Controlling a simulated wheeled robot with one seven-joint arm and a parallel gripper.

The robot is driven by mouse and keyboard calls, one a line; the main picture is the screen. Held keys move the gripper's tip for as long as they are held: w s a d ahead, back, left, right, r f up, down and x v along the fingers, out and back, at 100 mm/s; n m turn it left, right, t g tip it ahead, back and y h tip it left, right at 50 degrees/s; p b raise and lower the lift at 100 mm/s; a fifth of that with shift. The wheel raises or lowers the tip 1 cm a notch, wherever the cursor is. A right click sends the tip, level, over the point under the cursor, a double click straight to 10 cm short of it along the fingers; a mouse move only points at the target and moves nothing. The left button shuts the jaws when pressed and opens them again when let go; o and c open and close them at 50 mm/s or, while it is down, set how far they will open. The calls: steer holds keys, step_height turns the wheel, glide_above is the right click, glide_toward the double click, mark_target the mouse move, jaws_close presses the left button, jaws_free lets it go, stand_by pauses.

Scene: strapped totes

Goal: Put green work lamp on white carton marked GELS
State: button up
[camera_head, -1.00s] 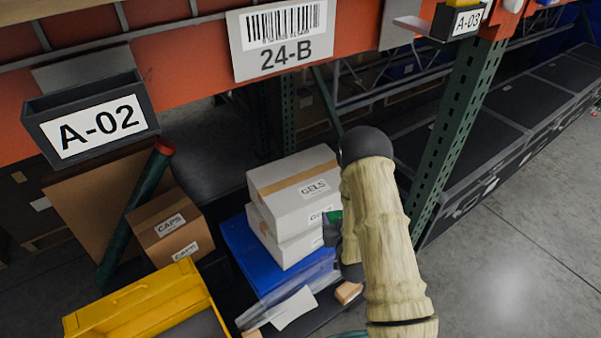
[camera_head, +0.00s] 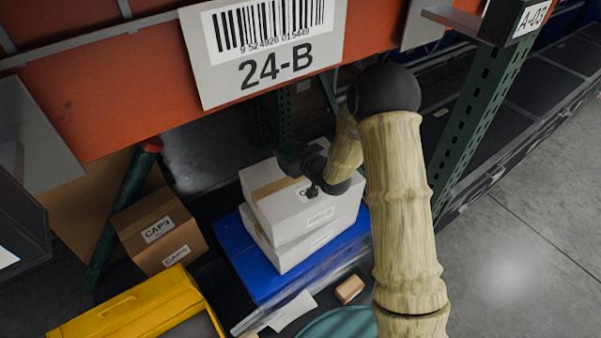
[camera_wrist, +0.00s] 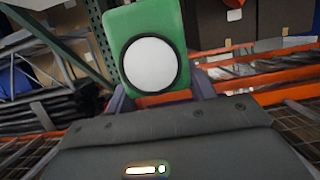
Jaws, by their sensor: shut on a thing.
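The green work lamp (camera_wrist: 115,62), with a round white face, shows in the wrist view, held between the fingers of my shut gripper (camera_wrist: 161,92). I cannot make the lamp out in the head view. There, the dark end of my arm with my gripper (camera_head: 295,160) is over or behind the upper white carton (camera_head: 262,207). That carton sits on a second white carton (camera_head: 283,257). I cannot tell the height of the lamp above the carton.
The cartons stand on a blue tote (camera_head: 238,262). A brown CAPS carton (camera_head: 160,235) and a green tube (camera_head: 118,220) are to the left. A yellow toolbox (camera_head: 130,308) is at the front. The orange rack beam (camera_head: 110,95) and green upright (camera_head: 475,110) bound the space.

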steer(key=shift+s+a+f, duration=0.1)
steer(key=shift+f, duration=0.25)
steer(key=shift+w+f+p, duration=0.2)
steer(key=shift+f+p, duration=0.2)
steer(key=shift+f, duration=2.1)
steer(key=f, duration=0.3)
steer(key=shift+d+f+p, duration=0.2)
steer(key=shift+p, duration=0.1)
steer(key=shift+a+f, duration=0.2)
steer(key=shift+f, duration=0.2)
steer(key=shift+d+f, duration=0.1)
steer(key=shift+f, duration=0.05)
steer(key=o, duration=1.1)
steer(key=shift+d, duration=0.15)
steer(key=shift+s, duration=0.1)
